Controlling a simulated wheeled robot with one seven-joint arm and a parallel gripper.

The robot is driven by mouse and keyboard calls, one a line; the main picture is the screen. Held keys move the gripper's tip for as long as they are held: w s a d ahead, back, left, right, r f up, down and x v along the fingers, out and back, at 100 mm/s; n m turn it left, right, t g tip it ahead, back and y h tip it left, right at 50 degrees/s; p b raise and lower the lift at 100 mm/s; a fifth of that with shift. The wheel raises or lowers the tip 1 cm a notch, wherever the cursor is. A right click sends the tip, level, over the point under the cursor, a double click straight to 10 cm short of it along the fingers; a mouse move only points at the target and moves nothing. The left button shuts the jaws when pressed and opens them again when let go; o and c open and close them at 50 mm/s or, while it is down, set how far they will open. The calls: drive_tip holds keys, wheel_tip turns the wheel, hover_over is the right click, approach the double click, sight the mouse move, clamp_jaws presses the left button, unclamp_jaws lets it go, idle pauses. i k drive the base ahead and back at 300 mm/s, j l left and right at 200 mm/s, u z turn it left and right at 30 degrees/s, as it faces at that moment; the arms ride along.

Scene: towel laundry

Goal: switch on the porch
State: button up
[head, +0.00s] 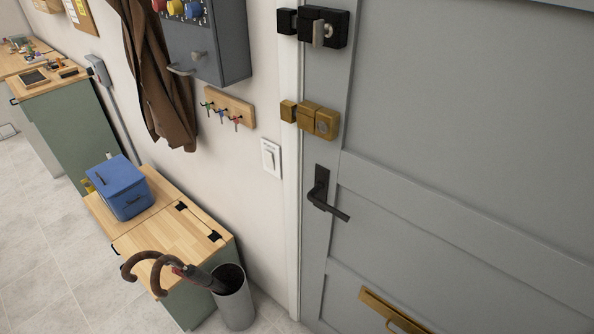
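A white wall switch plate (271,158) with a rocker is on the wall just left of the door frame. A grey wall box (205,45) hangs higher up, with red, yellow and blue round parts and small switches near its top, partly cut off by the picture edge. A lever handle shows on its front. I cannot read any label, so I cannot tell which switch is for the porch. I cannot tell the rocker's position. My gripper is not in view.
A grey door (440,130) with a black handle (325,195) and brass lock (318,120) fills the right. Below the switch stand a wooden-topped cabinet (165,235), a blue box (120,188) and an umbrella bin (233,298). A key rack (230,107) and brown coat (160,80) hang left.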

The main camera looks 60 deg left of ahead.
sight(269, 156)
drive_tip(key=u, duration=2.55)
drive_tip(key=i+j+u, duration=0.15)
drive_tip(key=i+u, duration=0.2)
drive_tip(key=u, duration=0.15)
drive_tip(key=i+u, duration=0.3)
drive_tip(key=u, duration=0.2)
drive_tip(key=i+u, duration=0.45)
drive_tip(key=i+l+u, duration=0.25)
drive_tip(key=u, duration=0.25)
